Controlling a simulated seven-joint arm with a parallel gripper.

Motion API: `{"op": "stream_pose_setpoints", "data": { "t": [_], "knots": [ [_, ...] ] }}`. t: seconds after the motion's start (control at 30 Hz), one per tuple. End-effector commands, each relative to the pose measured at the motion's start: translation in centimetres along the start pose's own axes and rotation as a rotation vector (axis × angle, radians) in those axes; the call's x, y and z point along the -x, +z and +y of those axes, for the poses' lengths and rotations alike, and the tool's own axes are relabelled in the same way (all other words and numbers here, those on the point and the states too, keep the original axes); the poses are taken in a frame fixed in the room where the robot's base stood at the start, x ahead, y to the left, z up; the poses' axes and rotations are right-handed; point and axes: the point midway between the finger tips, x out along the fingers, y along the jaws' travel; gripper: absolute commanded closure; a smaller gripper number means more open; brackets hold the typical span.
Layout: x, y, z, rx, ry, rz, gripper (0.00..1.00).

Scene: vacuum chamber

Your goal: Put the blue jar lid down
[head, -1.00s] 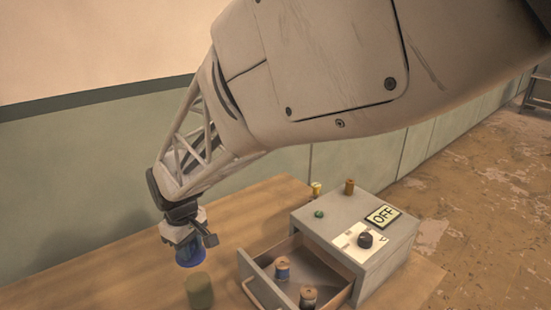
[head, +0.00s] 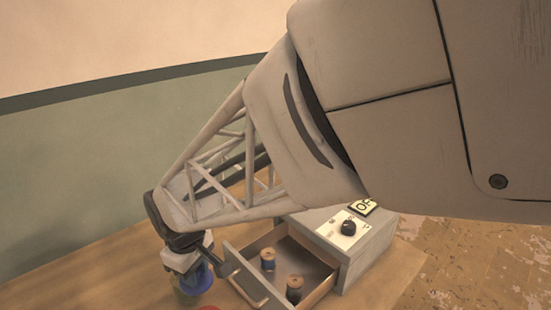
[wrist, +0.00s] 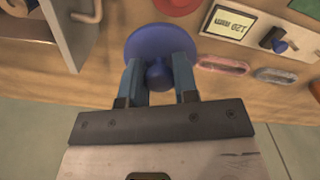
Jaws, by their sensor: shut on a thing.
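The blue jar lid (wrist: 160,45) is a round disc with a knob, seen from above in the wrist view. My gripper (wrist: 159,75) is shut on its knob, one finger on each side. In the head view, the lid (head: 197,281) shows below my gripper (head: 192,270), partly covered by it. An olive-green jar (head: 184,297) shows just below the lid at the bottom edge, mostly hidden. I cannot tell whether the lid touches it.
A grey box (head: 375,240) with a knob and a sign stands to the right. Its open drawer (head: 248,247) holds two spools. A red thing (wrist: 178,5) lies beyond the lid. A display panel (wrist: 235,25) and pink (wrist: 221,65) and grey oblong pieces are at right.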

Motion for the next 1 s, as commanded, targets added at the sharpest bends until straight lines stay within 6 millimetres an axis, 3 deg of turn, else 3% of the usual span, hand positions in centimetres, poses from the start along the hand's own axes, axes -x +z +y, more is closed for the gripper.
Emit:
{"op": "stream_pose_setpoints", "data": {
  "t": [1.0],
  "knots": [
    [-5.4, 18.0, -7.4, 0.000, 0.000, 0.000, 0.94]
  ]
}}
